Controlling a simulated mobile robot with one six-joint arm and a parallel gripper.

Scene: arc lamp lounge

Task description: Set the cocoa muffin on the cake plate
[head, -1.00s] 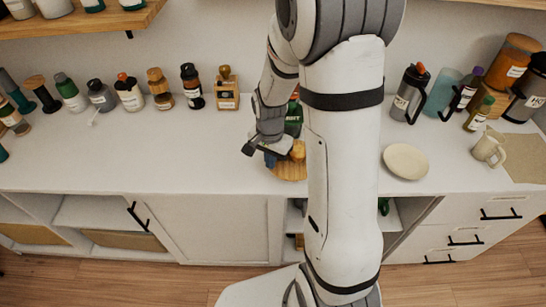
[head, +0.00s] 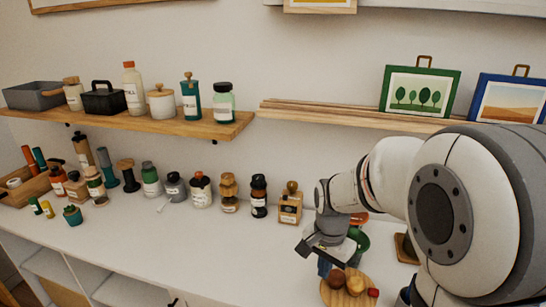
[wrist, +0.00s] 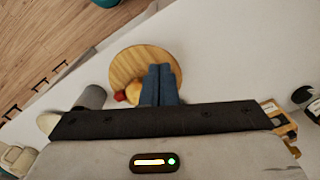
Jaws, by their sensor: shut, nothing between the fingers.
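A brown, rounded item (head: 337,279), which looks like the cocoa muffin, sits on a round wooden board (head: 331,296) beside a tan bun-like item (head: 355,286) and a small red item (head: 373,293). My gripper (head: 324,266) is just above and behind it, with blue fingers closed together and empty. In the wrist view my fingers (wrist: 160,84) cover part of the board (wrist: 125,66); the tan item (wrist: 133,91) shows beside them, and the brown one is hidden. A pale round edge (wrist: 47,122) at the left may be the cake plate, mostly covered by the gripper body. The head view does not show the plate.
A green item (head: 357,243) stands close behind my gripper. A row of jars and a wooden grinder (head: 290,207) lines the back of the white counter. A shelf (head: 190,124) hangs above. The counter left of the board is clear.

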